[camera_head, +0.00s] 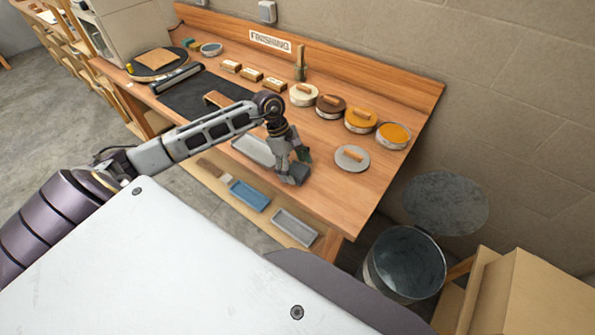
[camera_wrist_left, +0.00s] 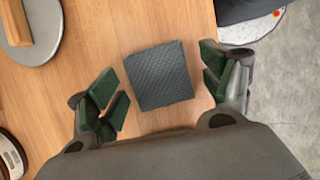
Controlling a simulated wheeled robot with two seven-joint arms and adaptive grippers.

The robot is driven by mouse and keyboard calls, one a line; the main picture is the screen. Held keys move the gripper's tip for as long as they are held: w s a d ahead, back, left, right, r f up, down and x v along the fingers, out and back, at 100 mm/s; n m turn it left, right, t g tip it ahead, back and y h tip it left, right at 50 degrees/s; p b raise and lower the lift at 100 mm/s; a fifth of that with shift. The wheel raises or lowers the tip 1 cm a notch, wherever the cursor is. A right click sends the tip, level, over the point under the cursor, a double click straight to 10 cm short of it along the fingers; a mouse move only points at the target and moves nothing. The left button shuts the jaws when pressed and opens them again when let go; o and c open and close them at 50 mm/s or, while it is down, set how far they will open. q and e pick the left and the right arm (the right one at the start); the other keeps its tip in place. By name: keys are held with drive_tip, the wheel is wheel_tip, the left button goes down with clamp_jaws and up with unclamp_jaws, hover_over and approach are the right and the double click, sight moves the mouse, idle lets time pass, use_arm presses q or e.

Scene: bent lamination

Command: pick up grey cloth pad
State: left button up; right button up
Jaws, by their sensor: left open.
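The grey cloth pad (camera_wrist_left: 158,75) is a dark grey, quilted square lying flat on the wooden bench top in the left wrist view. My left gripper (camera_wrist_left: 164,86) is open, with one green-padded finger on each side of the pad and visible gaps between them. In the head view my left gripper (camera_head: 291,169) is low over the front part of the bench and largely hides the pad. My right gripper is not in view.
A grey round lid with a wooden handle (camera_head: 352,158) lies right of the gripper. Several tins (camera_head: 360,119) line the back of the bench (camera_head: 330,195). A shallow grey tray (camera_head: 253,151) lies to the left. An open metal bin (camera_head: 405,262) stands on the floor.

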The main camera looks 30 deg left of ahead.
use_arm(q)
drive_tip(key=shift+d+f, duration=0.1)
drive_tip(key=shift+f, duration=0.15)
drive_tip(key=shift+c, duration=0.3)
drive_tip(key=c, duration=0.9)
